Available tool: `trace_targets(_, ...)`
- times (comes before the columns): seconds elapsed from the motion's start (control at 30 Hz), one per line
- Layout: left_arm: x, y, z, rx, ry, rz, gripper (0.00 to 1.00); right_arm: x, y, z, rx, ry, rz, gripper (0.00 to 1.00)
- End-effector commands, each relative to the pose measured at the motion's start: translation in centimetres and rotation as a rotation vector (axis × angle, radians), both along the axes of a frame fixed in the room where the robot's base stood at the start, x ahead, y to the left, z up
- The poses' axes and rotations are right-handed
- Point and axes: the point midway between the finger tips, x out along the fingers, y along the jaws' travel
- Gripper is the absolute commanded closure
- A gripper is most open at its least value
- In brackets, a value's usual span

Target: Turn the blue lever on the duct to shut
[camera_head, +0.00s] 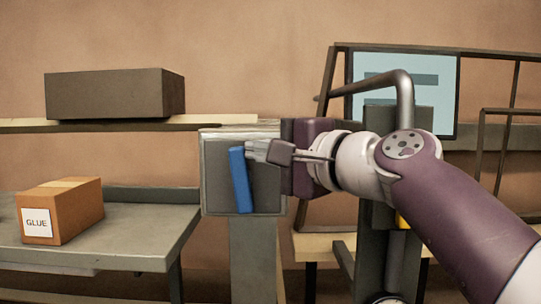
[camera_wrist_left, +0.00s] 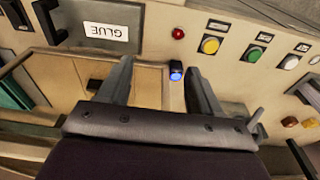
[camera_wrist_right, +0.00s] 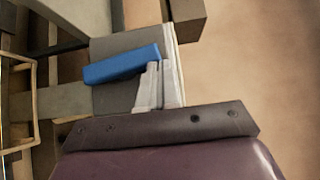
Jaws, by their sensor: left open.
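The blue lever (camera_head: 240,180) stands nearly upright, tilted slightly, on the grey face of the duct (camera_head: 264,190) in the head view. It also shows in the right wrist view (camera_wrist_right: 122,64). My right gripper (camera_head: 256,150) comes in from the right, its fingers close together with nothing seen between them. Its fingertips (camera_wrist_right: 162,62) are at the lever's upper right edge; I cannot tell whether they touch it. My left gripper (camera_wrist_left: 160,70) is open and empty in its wrist view, above a panel, and is out of the head view.
A carton labelled GLUE (camera_head: 62,212) sits on the grey table (camera_head: 120,240) at the left. A dark box (camera_head: 110,94) rests on a shelf (camera_head: 20,126) behind. A screen (camera_head: 430,75) and metal frames stand behind my right arm. Several buttons line the panel (camera_wrist_left: 250,70) before my left gripper.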

Motion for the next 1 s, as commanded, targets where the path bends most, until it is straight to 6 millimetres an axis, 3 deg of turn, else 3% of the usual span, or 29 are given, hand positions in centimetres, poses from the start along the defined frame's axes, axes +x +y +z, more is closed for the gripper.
trace_targets(0.5, 0.0, 0.0, 2.1, 0.0, 0.0, 0.0, 0.36, -0.1, 2.4, 1.3, 0.0, 0.001, 0.002, 1.0)
trace_targets(0.63, 0.0, 0.0, 2.9, 0.0, 0.0, 0.0, 0.36, 0.0, 3.1, 1.5, -0.108, -0.002, 0.002, 1.0)
trace_targets(1.0, 0.0, 0.0, 3.7, 0.0, 0.0, 0.0, 0.36, 0.0, 4.6, 0.7, -0.137, 0.001, 0.002, 1.0)
